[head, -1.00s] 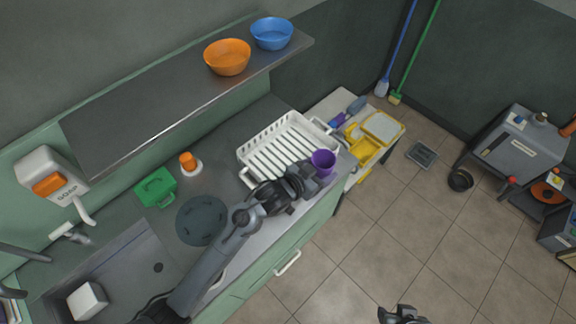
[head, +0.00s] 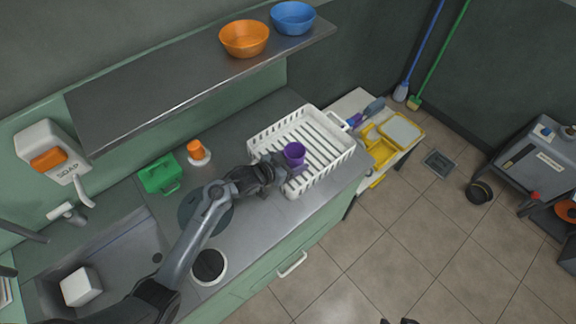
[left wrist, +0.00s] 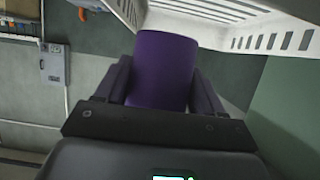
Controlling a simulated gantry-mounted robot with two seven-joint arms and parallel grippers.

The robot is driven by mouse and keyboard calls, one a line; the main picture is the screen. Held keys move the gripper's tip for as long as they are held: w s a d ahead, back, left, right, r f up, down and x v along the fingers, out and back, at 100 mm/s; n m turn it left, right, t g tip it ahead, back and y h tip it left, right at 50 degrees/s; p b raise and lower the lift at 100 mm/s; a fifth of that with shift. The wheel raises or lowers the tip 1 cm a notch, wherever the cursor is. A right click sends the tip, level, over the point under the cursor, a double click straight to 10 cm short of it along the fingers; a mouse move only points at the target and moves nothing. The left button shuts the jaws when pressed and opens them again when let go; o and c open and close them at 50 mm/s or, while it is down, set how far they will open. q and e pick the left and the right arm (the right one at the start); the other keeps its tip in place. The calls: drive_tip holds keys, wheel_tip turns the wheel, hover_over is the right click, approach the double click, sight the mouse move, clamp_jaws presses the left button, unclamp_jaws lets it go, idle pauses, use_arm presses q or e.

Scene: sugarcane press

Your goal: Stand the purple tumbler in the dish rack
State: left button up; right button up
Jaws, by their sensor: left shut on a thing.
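The purple tumbler (head: 294,154) is held by my left gripper (head: 282,166), which is shut on it. In the head view the tumbler looks upright, over the near left part of the white dish rack (head: 343,158). I cannot tell whether its base touches the rack floor. In the left wrist view the tumbler (left wrist: 163,68) sits between the two fingers, with white slatted rack walls (left wrist: 225,38) beyond it. Only a small dark tip of my right gripper (head: 400,321) shows at the bottom edge of the head view, and its jaws are hidden.
A green box (head: 160,174) and an orange-topped item (head: 196,152) stand on the counter left of the rack. A shelf with orange (head: 245,39) and blue (head: 293,17) bowls overhangs behind. The rack's middle looks empty.

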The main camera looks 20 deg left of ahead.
use_arm(q)
drive_tip(key=shift+w+a+f, duration=0.15)
drive_tip(key=shift+a+f, duration=0.2)
drive_tip(key=shift+a, duration=0.2)
drive_tip(key=shift+w+a+f, duration=0.1)
drive_tip(key=shift+a+f, duration=0.2)
drive_tip(key=shift+a, duration=0.2)
drive_tip(key=shift+f+b, duration=0.4)
drive_tip(key=shift+f, duration=1.65)
drive_tip(key=shift+f, duration=0.1)
drive_tip(key=shift+f+b, duration=0.3)
drive_tip(key=shift+f, duration=0.2)
drive_tip(key=o, duration=1.3)
drive_tip(key=shift+c, duration=0.2)
